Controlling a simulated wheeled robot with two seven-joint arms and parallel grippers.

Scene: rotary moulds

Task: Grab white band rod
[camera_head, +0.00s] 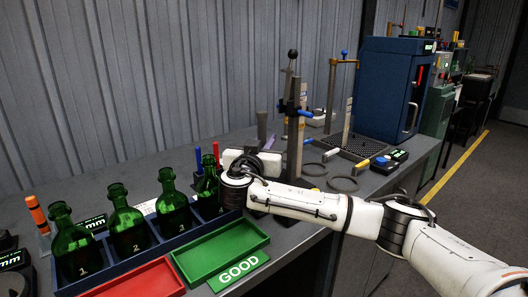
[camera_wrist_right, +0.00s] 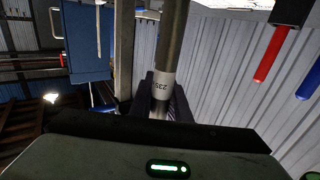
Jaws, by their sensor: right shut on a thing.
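A grey metal rod with a white band marked 235 (camera_wrist_right: 173,35) stands between the dark fingers of my right gripper (camera_wrist_right: 160,98) in the right wrist view. The fingers are shut on it at or just below the white band. In the head view my right gripper (camera_head: 252,160) is behind the green bottles' right end, mostly hidden by my own wrist. My left gripper is not in view.
Numbered green bottles (camera_head: 130,228) stand in a blue rack at the left, near a red tray (camera_head: 140,283) and a green tray (camera_head: 222,250). A dark upright stand (camera_head: 293,130) is right of my gripper. A blue cabinet (camera_head: 390,90) stands farther back.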

